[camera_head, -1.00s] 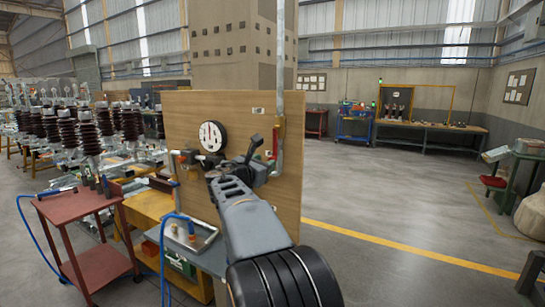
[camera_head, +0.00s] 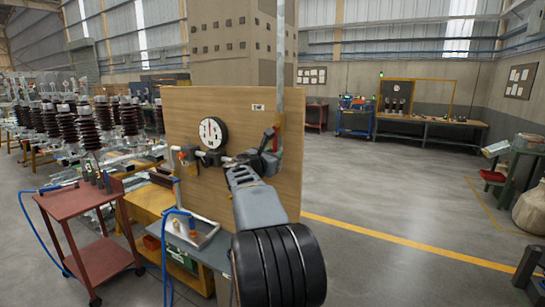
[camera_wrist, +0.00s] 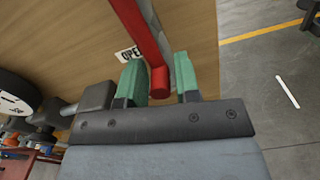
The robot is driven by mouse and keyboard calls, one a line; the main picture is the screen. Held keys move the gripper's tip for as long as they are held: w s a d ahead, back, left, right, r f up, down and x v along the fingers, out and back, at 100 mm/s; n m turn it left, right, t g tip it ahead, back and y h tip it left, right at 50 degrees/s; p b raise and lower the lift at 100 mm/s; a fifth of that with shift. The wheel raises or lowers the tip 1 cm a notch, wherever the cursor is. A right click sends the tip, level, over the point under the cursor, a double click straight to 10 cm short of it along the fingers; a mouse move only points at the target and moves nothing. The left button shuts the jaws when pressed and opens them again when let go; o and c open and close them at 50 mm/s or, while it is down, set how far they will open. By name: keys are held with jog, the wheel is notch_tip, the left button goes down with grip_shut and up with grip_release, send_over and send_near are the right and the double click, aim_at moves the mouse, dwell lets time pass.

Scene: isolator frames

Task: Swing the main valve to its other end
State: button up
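The main valve's red lever (camera_wrist: 150,40) shows in the wrist view as a red bar with a round end. That end lies between my gripper's (camera_wrist: 159,82) two green fingers, which stand apart with a gap on each side, so it is not clamped. A sign reading "OPE..." (camera_wrist: 129,53), partly hidden by a finger, is on the board beside the lever. In the head view my gripper (camera_head: 268,145) is at the valve on the wooden board (camera_head: 285,195), in front of the vertical pipe (camera_head: 280,60). My arm and gripper hide most of the valve body.
A round white gauge (camera_head: 212,133) is on the board left of the valve. A work table (camera_head: 205,250) stands below the board, with a red cart (camera_head: 80,203) to its left.

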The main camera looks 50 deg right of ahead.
grip_shut()
